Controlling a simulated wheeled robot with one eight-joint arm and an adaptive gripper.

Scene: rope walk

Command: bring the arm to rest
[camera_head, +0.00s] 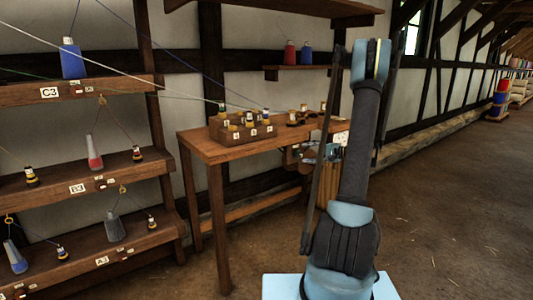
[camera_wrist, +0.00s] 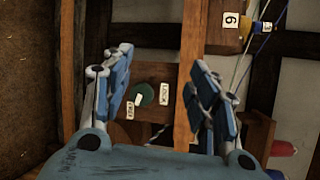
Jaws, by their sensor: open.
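My arm (camera_head: 358,150) stands upright in the head view, right of the wooden table, with its upper joint near the top of the picture. My gripper (camera_wrist: 163,88) shows in the wrist view with its two blue finger pads wide apart. Nothing is held between them. Behind the gap is a brown wooden surface with a dark green round thing (camera_wrist: 143,94) and small white labels (camera_wrist: 164,94).
The wooden table (camera_head: 203,146) carries a box (camera_head: 242,137) of small labelled bobbins. A stepped rack (camera_head: 75,183) with cones and threads stands at left. Threads cross the upper left. A wall shelf (camera_head: 310,68) holds red and blue spools. The floor (camera_head: 460,200) at right is clear.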

